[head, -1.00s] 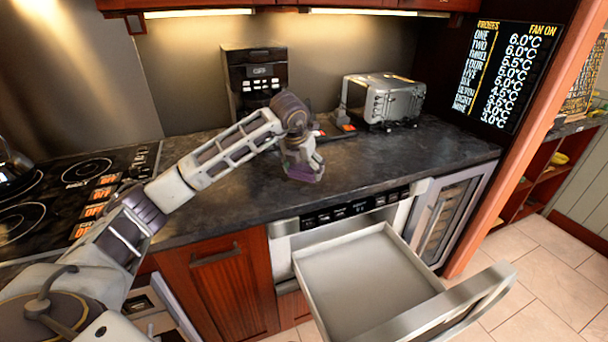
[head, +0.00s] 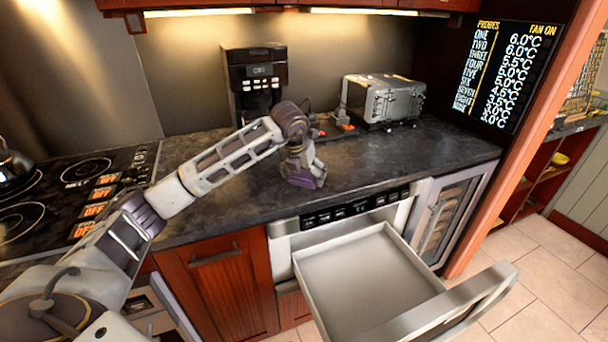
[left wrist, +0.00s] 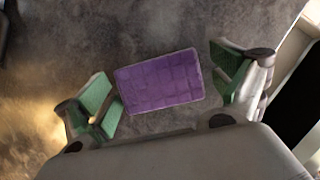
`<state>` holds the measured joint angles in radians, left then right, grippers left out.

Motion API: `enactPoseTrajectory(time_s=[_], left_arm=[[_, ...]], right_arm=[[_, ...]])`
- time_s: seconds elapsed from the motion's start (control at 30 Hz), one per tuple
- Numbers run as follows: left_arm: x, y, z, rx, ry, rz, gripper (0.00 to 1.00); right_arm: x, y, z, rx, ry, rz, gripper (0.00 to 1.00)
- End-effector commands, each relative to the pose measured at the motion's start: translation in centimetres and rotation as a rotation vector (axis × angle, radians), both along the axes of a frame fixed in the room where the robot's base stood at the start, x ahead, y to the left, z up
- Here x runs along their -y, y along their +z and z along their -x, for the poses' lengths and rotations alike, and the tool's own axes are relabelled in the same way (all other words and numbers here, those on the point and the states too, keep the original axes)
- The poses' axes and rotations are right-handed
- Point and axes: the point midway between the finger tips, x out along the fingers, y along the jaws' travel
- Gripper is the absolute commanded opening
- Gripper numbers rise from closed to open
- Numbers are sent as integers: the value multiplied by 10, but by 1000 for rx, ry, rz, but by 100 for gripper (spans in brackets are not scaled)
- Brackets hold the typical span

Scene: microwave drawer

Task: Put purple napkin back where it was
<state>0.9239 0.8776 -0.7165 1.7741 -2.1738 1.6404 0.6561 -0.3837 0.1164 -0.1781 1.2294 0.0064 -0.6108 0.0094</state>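The purple napkin (left wrist: 160,82) is a folded rectangle over the dark countertop in the left wrist view. It lies between the two green-padded fingers of my left gripper (left wrist: 166,86), which are spread wide with the napkin not clamped. In the head view my left gripper (head: 304,174) points down at the counter above the drawer, low over the surface. It hides most or all of the napkin there. The open microwave drawer (head: 362,277) below the counter looks empty. My right gripper is in neither view.
A coffee maker (head: 254,80) and a toaster (head: 383,101) stand at the back of the countertop (head: 410,150). A stove (head: 70,190) is at the left. The drawer front (head: 440,315) juts out over the floor. The counter right of my gripper is clear.

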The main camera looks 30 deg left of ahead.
Motion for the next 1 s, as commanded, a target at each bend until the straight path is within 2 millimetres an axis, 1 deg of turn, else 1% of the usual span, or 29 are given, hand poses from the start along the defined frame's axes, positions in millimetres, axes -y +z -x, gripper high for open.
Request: enactPoseTrajectory(time_s=[0.23,0.6,0.77,1.0], left_arm=[[0,0,0,0,0,0,100],[0,3,0,0,0,0,100],[0,20,6,2,0,0,100],[1,53,20,2,-1,0,100]], right_arm=[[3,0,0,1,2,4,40],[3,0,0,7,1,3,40],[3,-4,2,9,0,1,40],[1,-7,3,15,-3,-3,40]])
